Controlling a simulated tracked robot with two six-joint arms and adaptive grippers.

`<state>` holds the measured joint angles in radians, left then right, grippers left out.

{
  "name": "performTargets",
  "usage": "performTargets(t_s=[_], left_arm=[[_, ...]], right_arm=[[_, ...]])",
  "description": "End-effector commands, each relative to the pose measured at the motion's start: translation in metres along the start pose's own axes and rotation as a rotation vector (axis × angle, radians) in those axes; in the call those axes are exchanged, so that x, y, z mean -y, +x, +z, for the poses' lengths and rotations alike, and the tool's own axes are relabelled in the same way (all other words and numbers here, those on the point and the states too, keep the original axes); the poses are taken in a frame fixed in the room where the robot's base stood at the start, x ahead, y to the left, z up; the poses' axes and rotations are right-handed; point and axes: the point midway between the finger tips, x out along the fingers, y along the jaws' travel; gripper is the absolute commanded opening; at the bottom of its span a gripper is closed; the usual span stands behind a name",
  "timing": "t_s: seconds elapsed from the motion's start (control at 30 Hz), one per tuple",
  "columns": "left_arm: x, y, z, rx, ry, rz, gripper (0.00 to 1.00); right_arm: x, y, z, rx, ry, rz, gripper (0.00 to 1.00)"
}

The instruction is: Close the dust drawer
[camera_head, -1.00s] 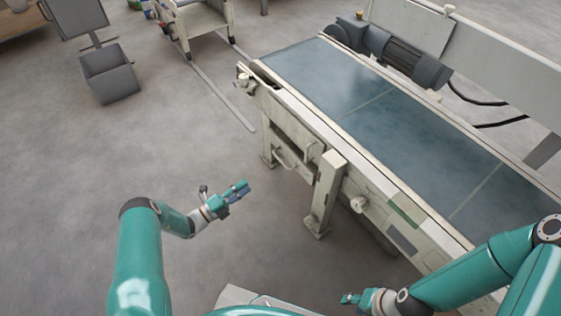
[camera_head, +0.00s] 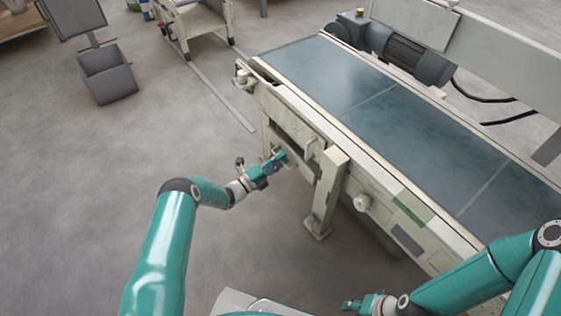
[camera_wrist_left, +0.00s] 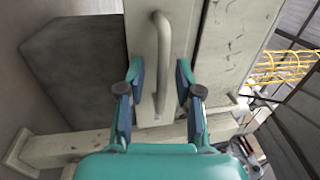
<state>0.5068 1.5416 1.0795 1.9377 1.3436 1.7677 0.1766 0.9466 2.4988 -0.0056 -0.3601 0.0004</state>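The dust drawer appears as a pale, worn front panel (camera_wrist_left: 139,45) with a bar handle (camera_wrist_left: 162,65) in the left wrist view. In the head view, my gripper covers much of that drawer area under the conveyor. My left gripper (camera_head: 281,158) is at the drawer front. In the left wrist view its two fingers (camera_wrist_left: 158,70) stand apart on either side of the handle, with visible gaps, so I see no grip on it. How far the drawer stands out is unclear. My right gripper (camera_head: 351,303) is low in the head view, away from the drawer; its finger opening is too small to judge.
The conveyor belt (camera_head: 390,120) runs above the drawer area. A grey bin (camera_head: 108,77) stands at the far left.

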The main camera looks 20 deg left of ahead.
Motion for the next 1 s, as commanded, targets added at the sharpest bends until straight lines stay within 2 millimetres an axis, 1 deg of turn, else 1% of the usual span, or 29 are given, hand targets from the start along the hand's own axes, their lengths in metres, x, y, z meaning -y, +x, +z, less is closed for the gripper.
performTargets(t_s=[0.1,0.3,0.37,0.5,0.53,0.9,1.0], left_arm=[[0.0005,0.003,-0.0001,-0.001,0.001,-0.001,0.35],[0.0007,0.0028,0.0,0.0,0.001,0.0,0.35],[0.0007,0.0026,0.0001,0.0,0.001,0.0,0.25],[0.0006,0.0024,0.0001,0.0,0.001,0.0,0.01],[0.0005,0.0023,0.0002,0.0,0.001,0.0,0.0],[-0.0004,0.0016,0.0,0.001,0.0,0.002,0.0],[0.0,0.0015,-0.0032,0.001,-0.002,0.003,0.0]], right_arm=[[-0.0003,0.0008,0.0,0.0,0.0,0.0,0.4],[-0.0002,0.0005,0.0,0.0,0.0,0.0,0.4],[-0.0002,0.0005,0.0,0.0,0.0,0.0,0.4],[-0.0002,0.0006,0.0,0.0,0.0,0.0,0.4],[-0.0002,0.0006,0.0,0.0,0.0,0.0,0.4],[-0.0001,0.0005,0.0001,0.0,0.0,0.0,0.4],[0.0006,-0.0017,0.0002,0.001,0.0,0.0,0.4]])
